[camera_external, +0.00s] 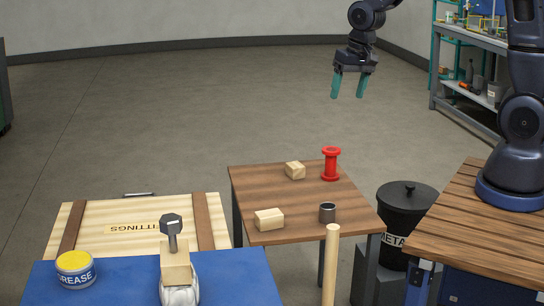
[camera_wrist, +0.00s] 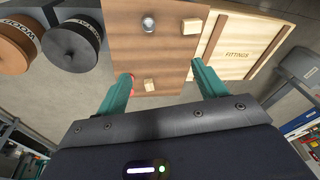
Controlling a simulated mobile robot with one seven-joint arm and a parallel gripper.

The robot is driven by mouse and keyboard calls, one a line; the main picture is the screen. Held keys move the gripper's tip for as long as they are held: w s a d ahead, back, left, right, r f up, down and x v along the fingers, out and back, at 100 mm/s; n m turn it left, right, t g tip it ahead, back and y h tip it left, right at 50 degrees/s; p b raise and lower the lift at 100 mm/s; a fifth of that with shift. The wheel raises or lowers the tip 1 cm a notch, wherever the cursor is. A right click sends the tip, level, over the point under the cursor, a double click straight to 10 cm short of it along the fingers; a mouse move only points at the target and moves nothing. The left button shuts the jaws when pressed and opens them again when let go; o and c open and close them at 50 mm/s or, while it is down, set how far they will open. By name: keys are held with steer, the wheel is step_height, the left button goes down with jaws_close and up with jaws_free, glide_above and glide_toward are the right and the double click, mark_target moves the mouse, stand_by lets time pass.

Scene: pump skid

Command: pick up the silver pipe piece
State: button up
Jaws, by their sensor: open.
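The silver pipe piece (camera_external: 327,213) is a short grey metal cylinder. It stands upright near the front right part of the small brown table (camera_external: 285,208). In the wrist view the pipe piece (camera_wrist: 148,25) shows near the top of the picture, on the table's far part. My gripper (camera_external: 348,88) is open and empty, well above and behind the table in the external view. In the wrist view its teal fingers (camera_wrist: 161,72) are spread apart, with the pipe piece beyond them and apart from them.
A red spool (camera_external: 331,163) and two wooden blocks (camera_external: 295,170) (camera_external: 269,219) share the table. A black metal bin (camera_external: 407,217) stands to its right, a fittings crate (camera_external: 140,218) to its left. A pale wooden pole (camera_external: 331,265) rises in front, close to the pipe piece.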

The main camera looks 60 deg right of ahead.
steer(key=w+f+m, duration=0.2)
steer(key=w+f, duration=0.2)
steer(key=f, duration=0.8)
steer(key=m+g+h, duration=0.1)
steer(key=m+g, duration=0.1)
glide_toward(327, 208)
steer(key=shift+s+a+f, duration=0.1)
steer(key=shift+a+f, duration=0.1)
steer(key=shift+f, duration=1.25)
steer(key=shift+s+a+f, duration=0.1)
steer(key=shift+a+f, duration=0.05)
steer(key=shift+f, duration=1.3)
steer(key=shift+s+a+f, duration=0.1)
steer(key=shift+a+f, duration=0.1)
steer(key=shift+f, duration=1.3)
steer(key=shift+c, duration=0.4)
steer(key=c, duration=1)
